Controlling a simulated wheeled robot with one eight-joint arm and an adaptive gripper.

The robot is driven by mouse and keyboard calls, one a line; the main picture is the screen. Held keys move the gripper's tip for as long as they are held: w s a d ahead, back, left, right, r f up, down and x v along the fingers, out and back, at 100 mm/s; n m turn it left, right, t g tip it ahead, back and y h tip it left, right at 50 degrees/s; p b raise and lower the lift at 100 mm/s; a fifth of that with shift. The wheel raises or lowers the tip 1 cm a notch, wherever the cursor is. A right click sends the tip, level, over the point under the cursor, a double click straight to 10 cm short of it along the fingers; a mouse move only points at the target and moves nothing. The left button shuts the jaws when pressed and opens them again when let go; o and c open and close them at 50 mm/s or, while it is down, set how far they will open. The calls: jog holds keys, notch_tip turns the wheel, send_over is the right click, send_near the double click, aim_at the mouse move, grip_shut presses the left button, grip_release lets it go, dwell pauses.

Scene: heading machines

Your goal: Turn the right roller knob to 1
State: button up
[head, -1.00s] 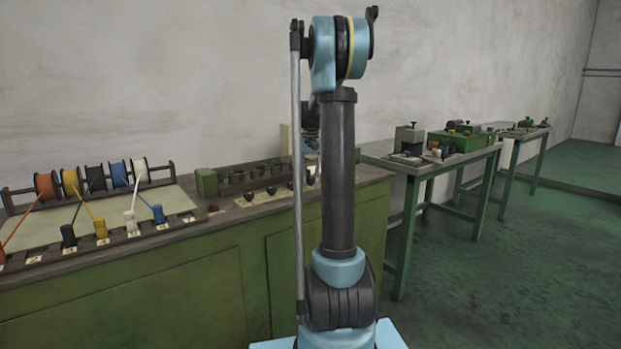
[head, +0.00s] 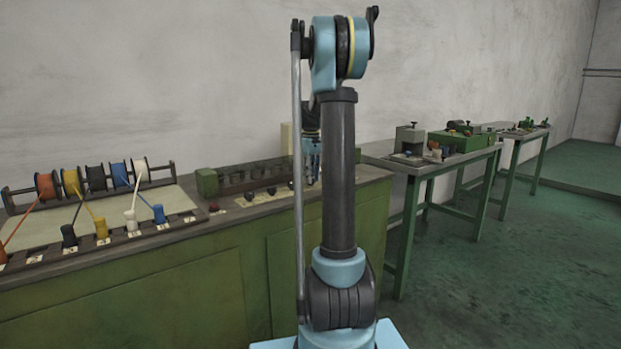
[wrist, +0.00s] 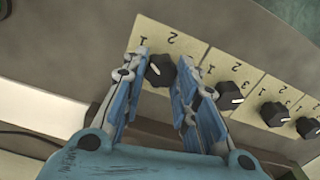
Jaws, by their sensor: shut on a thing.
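In the wrist view, a black roller knob (wrist: 161,70) sits on a cream label plate (wrist: 187,49) marked 1 and 2, at the left end of the row. A pale pointer mark shows on the knob's upper-left side; exactly where it points is hard to tell. My gripper (wrist: 161,75) has its two blue fingers on either side of this knob and is shut on it. In the head view my gripper (head: 313,158) is partly hidden behind my arm, low over the right end of the knob row on the green bench (head: 190,290).
Several more black knobs with cream plates (wrist: 231,96) continue to the right in the wrist view, close to the right finger. In the head view, wire spools (head: 95,178) stand at the bench's left, and a green block (head: 207,182) sits behind the knobs.

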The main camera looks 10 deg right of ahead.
jog(key=shift+n, duration=0.6)
jog(key=o, duration=1)
jog(key=shift+d, duration=0.1)
jog(key=shift+o, duration=0.2)
notch_tip(320, 180, up, 12)
jog(key=shift+f, duration=0.1)
